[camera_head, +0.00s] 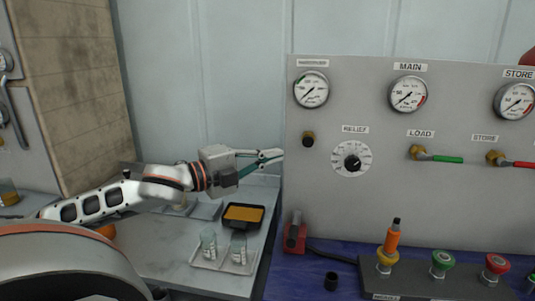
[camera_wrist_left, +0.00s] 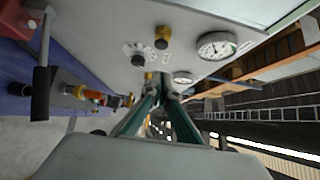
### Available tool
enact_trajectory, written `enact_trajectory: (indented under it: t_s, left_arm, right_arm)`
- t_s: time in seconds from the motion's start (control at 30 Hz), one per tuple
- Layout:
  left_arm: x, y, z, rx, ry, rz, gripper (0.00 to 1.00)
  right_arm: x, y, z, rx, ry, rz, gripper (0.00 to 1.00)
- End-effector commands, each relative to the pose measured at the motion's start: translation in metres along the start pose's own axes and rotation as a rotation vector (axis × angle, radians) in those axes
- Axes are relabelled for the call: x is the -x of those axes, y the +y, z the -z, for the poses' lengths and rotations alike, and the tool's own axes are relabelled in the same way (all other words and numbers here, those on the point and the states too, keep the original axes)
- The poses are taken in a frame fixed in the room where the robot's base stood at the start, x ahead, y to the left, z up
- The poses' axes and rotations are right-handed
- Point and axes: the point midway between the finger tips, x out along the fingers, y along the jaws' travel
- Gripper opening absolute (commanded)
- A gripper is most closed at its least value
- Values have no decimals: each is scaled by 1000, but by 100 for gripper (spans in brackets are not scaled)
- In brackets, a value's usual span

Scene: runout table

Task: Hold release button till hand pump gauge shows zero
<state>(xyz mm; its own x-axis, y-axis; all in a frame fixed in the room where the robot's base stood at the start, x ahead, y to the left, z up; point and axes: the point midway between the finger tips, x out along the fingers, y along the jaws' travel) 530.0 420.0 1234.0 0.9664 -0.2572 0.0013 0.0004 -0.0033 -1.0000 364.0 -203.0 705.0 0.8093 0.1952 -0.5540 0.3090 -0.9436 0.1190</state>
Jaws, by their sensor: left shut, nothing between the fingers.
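A grey panel (camera_head: 450,200) stands on the right. At its upper left is a round white gauge (camera_head: 311,89); its label and exact reading are too small to read. It also shows in the left wrist view (camera_wrist_left: 216,45). Below it is a brass button with a dark cap (camera_head: 308,139), also in the left wrist view (camera_wrist_left: 162,38). My left gripper (camera_head: 272,155) is shut and empty, left of the button and slightly lower, apart from it. In the left wrist view its fingertips (camera_wrist_left: 164,90) are together. My right gripper is not in view.
A relief dial (camera_head: 352,160) sits right of the button. A red block with a lever (camera_head: 295,235) stands below the panel's left edge. A tray with bottles (camera_head: 224,255) and a black box with orange contents (camera_head: 243,216) lie on the bench. Several colored knobs stand in front.

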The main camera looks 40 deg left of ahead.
Motion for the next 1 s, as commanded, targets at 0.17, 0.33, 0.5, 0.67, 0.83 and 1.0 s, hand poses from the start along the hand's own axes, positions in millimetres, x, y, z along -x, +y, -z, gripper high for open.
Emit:
enact_trajectory:
  t_s: [0.17,0.33,0.5,0.67,0.83,1.0]
  left_arm:
    - [9,0,0,-1,-1,-1,0]
    - [12,-1,0,-2,-1,0,0]
    - [12,0,0,-2,-1,1,0]
    - [12,0,0,-2,-1,1,0]
    - [12,0,0,-2,-1,0,0]
    - [12,0,0,-2,-1,0,0]
  right_arm:
    - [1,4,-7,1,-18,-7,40]
    - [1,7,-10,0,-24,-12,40]
    - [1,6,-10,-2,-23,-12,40]
    - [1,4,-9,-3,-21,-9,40]
    - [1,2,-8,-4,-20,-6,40]
    - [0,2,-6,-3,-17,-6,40]
